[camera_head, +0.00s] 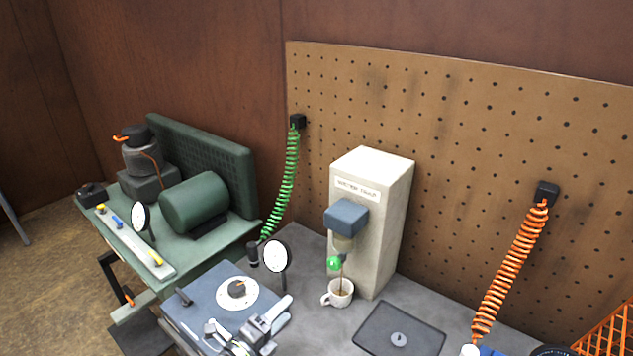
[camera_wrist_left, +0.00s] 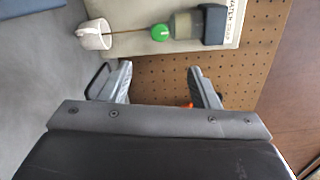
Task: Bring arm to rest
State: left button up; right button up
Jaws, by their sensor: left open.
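My left gripper (camera_head: 283,311) is at the bottom of the head view, over the blue-grey box with a dial (camera_head: 208,303). Its two fingers are apart, with nothing between them. The left wrist view shows the same open, empty gripper (camera_wrist_left: 160,69), with the pegboard behind the gap. My right gripper is not in view.
A beige dispenser (camera_head: 370,230) stands against the pegboard (camera_head: 450,130), with a white mug (camera_head: 339,293) under its spout. A dark flat tray (camera_head: 399,331) lies to the right. Green (camera_head: 284,190) and orange (camera_head: 510,270) coiled hoses hang down. A round gauge (camera_head: 275,256) stands near my left gripper.

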pick_arm(q)
jog(key=s+a+r+n+t+y, duration=0.2)
jog(key=s+a+n+y, duration=0.1)
jog(key=a+n+y, duration=0.5)
jog(key=s+a+r+n+t+y, duration=0.1)
jog(key=s+a+r+n+y, duration=0.1)
jog(key=a+n+y, duration=0.6)
jog(key=s+a+f+n+g+y, duration=0.1)
jog(key=s+a+f+n+g, duration=0.2)
jog(key=s+a+n+g, duration=0.45)
jog(key=s+d+f+n+g+h, duration=0.2)
jog(key=s+f+g+h, duration=0.1)
jog(key=s, duration=0.7)
jog(key=s+d+f+n+g+h, duration=0.2)
jog(key=s+d+g, duration=0.15)
jog(key=s, duration=0.65)
notch_tip(320, 180, down, 30)
jog(key=a+g+b, duration=0.2)
jog(key=a+b, duration=0.1)
jog(key=b, duration=0.1)
jog(key=s+d+f+h+b, duration=0.1)
jog(key=s+f+b, duration=0.2)
jog(key=s+f, duration=1.2)
notch_tip(320, 180, down, 3)
jog(key=shift+d+r+g, duration=0.2)
jog(key=shift+d+g, duration=0.2)
